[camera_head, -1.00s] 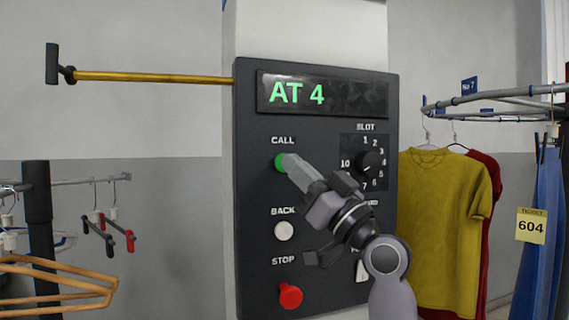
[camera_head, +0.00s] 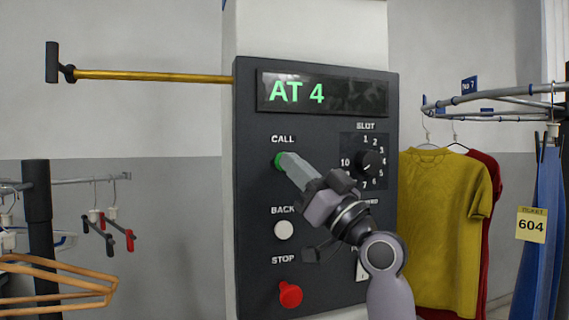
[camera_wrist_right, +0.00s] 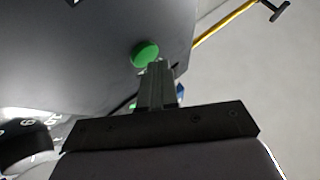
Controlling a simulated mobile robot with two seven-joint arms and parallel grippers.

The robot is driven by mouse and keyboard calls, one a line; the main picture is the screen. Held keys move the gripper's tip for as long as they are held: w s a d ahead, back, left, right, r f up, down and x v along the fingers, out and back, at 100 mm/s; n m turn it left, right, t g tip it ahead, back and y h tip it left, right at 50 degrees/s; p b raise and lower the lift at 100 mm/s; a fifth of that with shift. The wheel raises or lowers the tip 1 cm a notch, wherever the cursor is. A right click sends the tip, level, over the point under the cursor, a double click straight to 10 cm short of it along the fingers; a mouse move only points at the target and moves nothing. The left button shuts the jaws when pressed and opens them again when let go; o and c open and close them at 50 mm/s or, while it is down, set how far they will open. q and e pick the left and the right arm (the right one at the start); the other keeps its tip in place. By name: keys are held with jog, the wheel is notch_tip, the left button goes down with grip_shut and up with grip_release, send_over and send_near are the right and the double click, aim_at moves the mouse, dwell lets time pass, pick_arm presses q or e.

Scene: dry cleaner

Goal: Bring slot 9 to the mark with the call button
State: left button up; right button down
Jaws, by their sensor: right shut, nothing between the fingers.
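The green CALL button (camera_head: 279,159) is on the dark control panel (camera_head: 330,225), partly covered by the tip of my right gripper (camera_head: 285,162). The right gripper is shut and empty, its fingertips at the button; I cannot tell whether they press it. In the wrist view the green button (camera_wrist_right: 145,53) is just beyond the fingertips (camera_wrist_right: 156,68). The display (camera_head: 322,94) reads "AT 4" in green. The black SLOT dial (camera_head: 371,163) has numbers around it. The gripper hides part of that ring, and its pointer direction is unclear. My left gripper is not in view.
The white BACK button (camera_head: 284,230) and red STOP button (camera_head: 290,294) are below CALL. A yellow rod (camera_head: 150,77) sticks out left of the panel. A conveyor rail (camera_head: 500,97) holds a yellow shirt (camera_head: 440,220) and other clothes at right. Hangers (camera_head: 60,285) hang at left.

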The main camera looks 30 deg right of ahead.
jog(key=shift+w+d, duration=0.1)
jog(key=shift+w, duration=0.35)
dwell(0.9)
jog(key=shift+s, duration=0.8)
jog(key=shift+s+a, duration=0.1)
jog(key=shift+a, duration=0.1)
jog(key=s, duration=0.2)
jog(key=s+a+p, duration=0.1)
jog(key=s, duration=0.1)
jog(key=shift+s, duration=0.35)
dwell(0.4)
